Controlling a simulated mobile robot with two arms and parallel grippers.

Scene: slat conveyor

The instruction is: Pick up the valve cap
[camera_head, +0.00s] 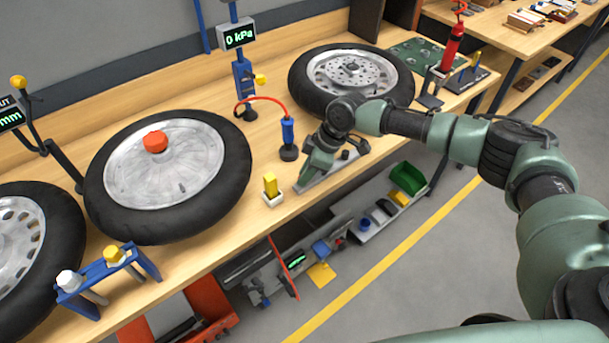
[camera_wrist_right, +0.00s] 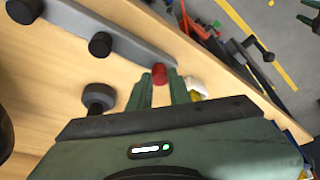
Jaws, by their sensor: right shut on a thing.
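The valve cap, a small red cylinder (camera_wrist_right: 160,73), shows between the fingertips of my right gripper (camera_wrist_right: 161,88) in the right wrist view. The fingers are shut on it. It is just above or at the end of a grey strip (camera_wrist_right: 138,47); I cannot tell if it touches the strip. In the head view my right gripper (camera_head: 305,178) points down at the near end of the grey strip (camera_head: 331,172), and the cap is hidden there.
Black knobs (camera_wrist_right: 100,44) stand on the strip. A blue pump (camera_head: 288,133) with a red hose is close left of the gripper, and a yellow piece in a white holder (camera_head: 271,187) is nearer the edge. Wheels (camera_head: 352,78) lie on the bench (camera_head: 215,262).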

